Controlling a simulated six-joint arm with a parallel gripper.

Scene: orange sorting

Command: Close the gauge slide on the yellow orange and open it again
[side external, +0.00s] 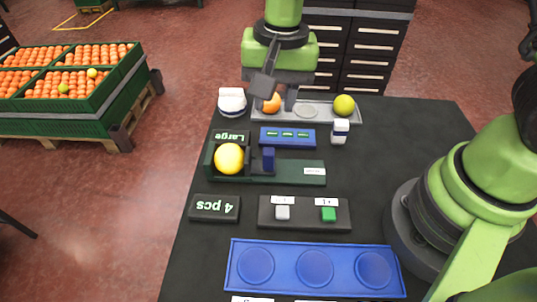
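The yellow orange (229,158) sits at the left end of the dark green gauge (298,179). The blue gauge slide (268,160) stands to its right, with a small gap between them. My gripper (277,98) is at the back, well away from the gauge, over the left part of the grey tray (330,121). Its fingers are apart, so it looks open. A small orange (271,104) shows between and below the fingers; whether they touch it is hard to tell.
A yellow-green fruit (344,105) sits at the tray's right end. A "Large" sign (231,137) and blue panel (288,137) stand behind the gauge. A "4 pcs" sign (214,208), button box (304,226) and empty blue tray (315,245) lie in front.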

